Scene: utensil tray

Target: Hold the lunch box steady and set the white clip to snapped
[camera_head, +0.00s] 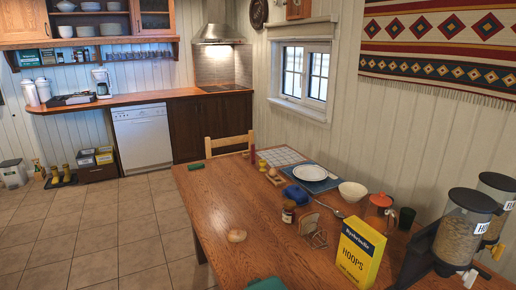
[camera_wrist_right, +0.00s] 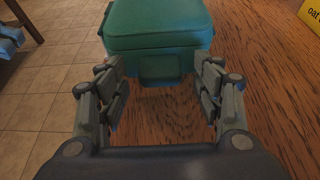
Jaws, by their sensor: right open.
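The lunch box (camera_wrist_right: 158,25) is teal with rounded edges and stands on the wooden table, at the top middle of the right wrist view. A teal tab (camera_wrist_right: 160,70) sticks out low from its near side. In the head view only a sliver of the lunch box (camera_head: 268,284) shows at the bottom edge. My right gripper (camera_wrist_right: 162,76) is open and empty, its fingers on either side of the tab and just short of the box body. I cannot make out a white clip on the box. My left gripper is in neither view.
On the table (camera_head: 215,195) a yellow cereal box (camera_head: 358,255) stands right of the lunch box, with a wire rack (camera_head: 314,236) behind. Cereal dispensers (camera_head: 465,230) stand at the right. The table's left side is mostly clear.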

